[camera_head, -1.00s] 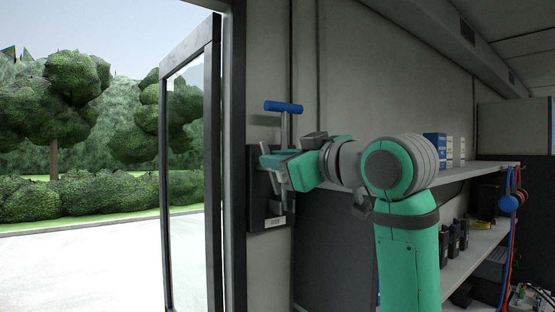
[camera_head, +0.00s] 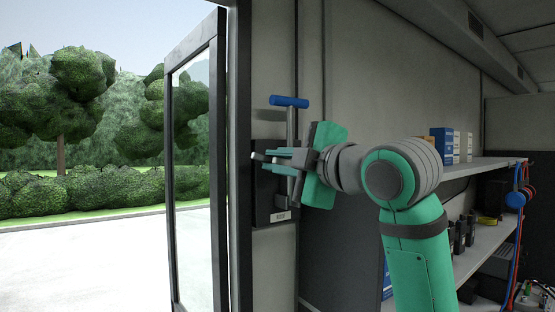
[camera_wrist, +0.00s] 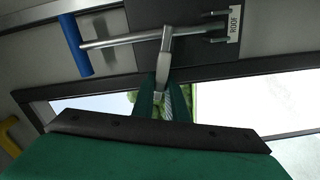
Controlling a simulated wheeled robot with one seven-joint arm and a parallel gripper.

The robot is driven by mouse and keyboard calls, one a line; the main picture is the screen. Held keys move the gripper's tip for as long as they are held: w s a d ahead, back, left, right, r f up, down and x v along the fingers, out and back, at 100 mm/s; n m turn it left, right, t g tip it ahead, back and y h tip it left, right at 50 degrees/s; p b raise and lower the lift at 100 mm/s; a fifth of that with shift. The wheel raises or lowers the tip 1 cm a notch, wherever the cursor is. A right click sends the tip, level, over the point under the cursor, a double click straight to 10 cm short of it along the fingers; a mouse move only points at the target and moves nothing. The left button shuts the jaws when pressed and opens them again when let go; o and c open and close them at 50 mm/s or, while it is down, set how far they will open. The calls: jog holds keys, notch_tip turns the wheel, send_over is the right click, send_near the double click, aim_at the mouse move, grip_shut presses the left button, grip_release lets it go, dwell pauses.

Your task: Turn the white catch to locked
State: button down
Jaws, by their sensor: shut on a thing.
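The white catch (camera_wrist: 166,42) shows in the wrist view as a pale tapered piece crossing a metal rod on a dark plate. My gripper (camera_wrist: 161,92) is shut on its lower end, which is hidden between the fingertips. In the head view my gripper (camera_head: 280,160) is at the dark plate (camera_head: 264,205) on the wall, beside the door opening. Its palm stands upright, and the fingers hide most of the catch. The rod ends in a blue T-handle (camera_head: 289,101), which also shows in the wrist view (camera_wrist: 75,45). A label (camera_wrist: 234,24) on the plate reads ROOF.
A framed glass door (camera_head: 196,160) stands open to the left, with trees and pavement outside. Shelves (camera_head: 475,168) with boxes and dark devices run along the right wall.

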jog(key=shift+f+n, duration=0.2)
jog(key=shift+n, duration=0.55)
jog(key=shift+f+n, duration=0.2)
jog(key=shift+n, duration=0.55)
jog(key=c, duration=1.8)
grip_release()
jog(key=shift+o, duration=0.2)
jog(key=shift+s, duration=0.1)
jog(key=v, duration=1)
jog(key=shift+s+d, duration=0.2)
jog(key=shift+s, duration=0.05)
